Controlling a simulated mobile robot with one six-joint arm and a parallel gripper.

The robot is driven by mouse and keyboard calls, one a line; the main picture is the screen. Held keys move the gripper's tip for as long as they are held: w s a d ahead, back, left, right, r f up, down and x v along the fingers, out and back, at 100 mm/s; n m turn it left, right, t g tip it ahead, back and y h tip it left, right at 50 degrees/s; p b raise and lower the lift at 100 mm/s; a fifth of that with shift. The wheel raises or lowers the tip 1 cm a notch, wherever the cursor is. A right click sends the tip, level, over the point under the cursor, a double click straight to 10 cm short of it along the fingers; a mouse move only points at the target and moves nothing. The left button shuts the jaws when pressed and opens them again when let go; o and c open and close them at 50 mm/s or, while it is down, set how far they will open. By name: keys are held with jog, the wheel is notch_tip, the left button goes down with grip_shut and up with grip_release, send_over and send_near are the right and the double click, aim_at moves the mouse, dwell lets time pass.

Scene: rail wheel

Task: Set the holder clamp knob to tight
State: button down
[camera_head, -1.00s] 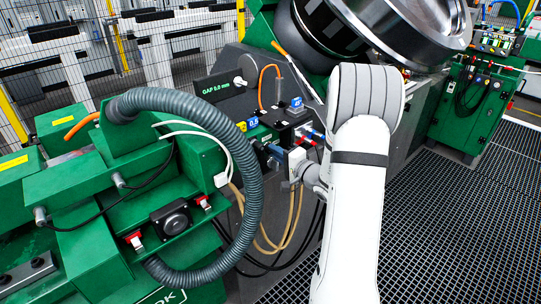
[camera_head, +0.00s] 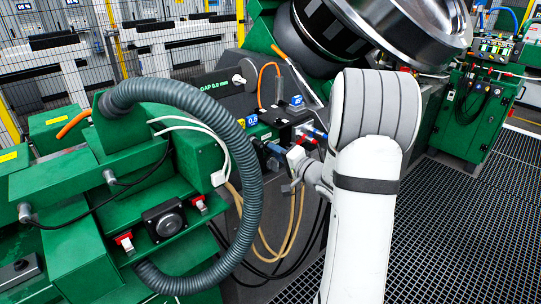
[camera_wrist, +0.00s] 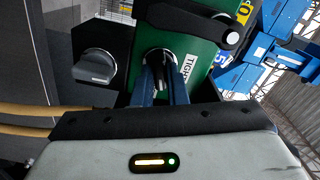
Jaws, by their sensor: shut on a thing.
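In the wrist view, my gripper (camera_wrist: 166,84) reaches with two blue fingers to a round fitting on a green block. The fingers are shut on the holder clamp knob (camera_wrist: 160,57), which is mostly hidden between them. A white "TIGHT" label (camera_wrist: 188,68) is on the green face just right of the fingers. In the head view, my gripper (camera_head: 269,154) is at the dark and green fixture in mid-picture, and the knob is hidden there. The knob's exact angle cannot be read.
A separate grey knob (camera_wrist: 95,66) sits on a black panel left of the fingers. A black lever (camera_wrist: 205,22) lies close above right. A thick grey hose (camera_head: 255,190) and tan cables (camera_head: 290,225) hang near my arm. Grated floor (camera_head: 450,230) is clear at right.

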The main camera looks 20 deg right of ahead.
jog(key=shift+f+n+b, duration=0.15)
jog(key=shift+n+b, duration=0.25)
jog(key=shift+b, duration=0.25)
jog(key=shift+f+b, duration=0.1)
jog(key=shift+b, duration=0.65)
jog(key=n+b, duration=0.4)
jog(key=b, duration=0.5)
jog(key=shift+f, duration=0.1)
jog(key=shift+n+b, duration=0.3)
jog(key=shift+b, duration=0.4)
jog(key=shift+b, duration=0.5)
jog(key=n+b, duration=0.1)
jog(key=b, duration=0.3)
jog(key=shift+n, duration=0.4)
jog(key=n+b, duration=0.2)
jog(key=b, duration=0.4)
jog(key=shift+n+b, duration=0.4)
jog(key=shift+b, duration=0.15)
